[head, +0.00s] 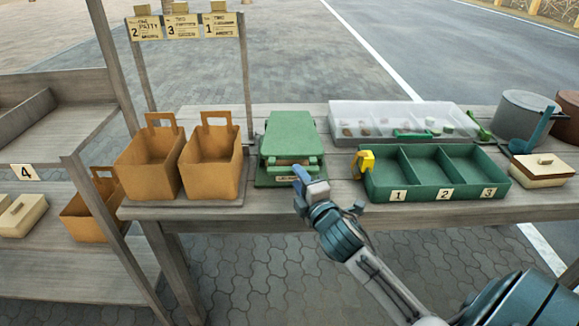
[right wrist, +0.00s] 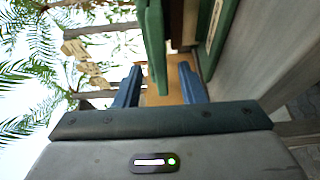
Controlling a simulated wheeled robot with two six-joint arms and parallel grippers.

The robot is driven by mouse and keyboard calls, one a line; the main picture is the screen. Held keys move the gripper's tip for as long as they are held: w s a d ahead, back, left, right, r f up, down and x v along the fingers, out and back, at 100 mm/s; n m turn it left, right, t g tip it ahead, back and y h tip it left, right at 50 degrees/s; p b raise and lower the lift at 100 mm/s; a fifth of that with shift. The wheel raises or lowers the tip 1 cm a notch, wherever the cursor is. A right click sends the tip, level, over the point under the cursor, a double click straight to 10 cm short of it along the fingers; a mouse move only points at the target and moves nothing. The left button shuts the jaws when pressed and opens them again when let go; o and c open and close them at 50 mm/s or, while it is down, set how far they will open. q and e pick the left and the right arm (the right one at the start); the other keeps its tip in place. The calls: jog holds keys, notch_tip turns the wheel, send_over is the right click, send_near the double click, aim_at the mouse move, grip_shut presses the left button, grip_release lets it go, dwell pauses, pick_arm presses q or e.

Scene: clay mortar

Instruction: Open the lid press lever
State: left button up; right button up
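The green lid press (head: 291,140) stands on the wooden table with its flat lid lying level. Its green lever (head: 301,173) sticks out at the front right corner, toward me. My right gripper (head: 314,189) is at the lever's near end. In the right wrist view, its two blue fingers (right wrist: 158,86) stand apart, and the green lever (right wrist: 154,45) reaches into the gap between them. I cannot tell whether either finger touches it. My left gripper is not in view.
Two brown baskets (head: 211,165) stand left of the press. A green three-part tray (head: 438,172) with a yellow clip (head: 366,160) stands close on the right. Behind it is a clear bin (head: 395,118). A wooden post (head: 118,65) rises at the left.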

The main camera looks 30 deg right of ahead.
jog(key=w, duration=0.4)
jog(key=w+d, duration=0.1)
jog(key=w, duration=0.1)
jog(key=shift+c, duration=0.5)
grip_shut()
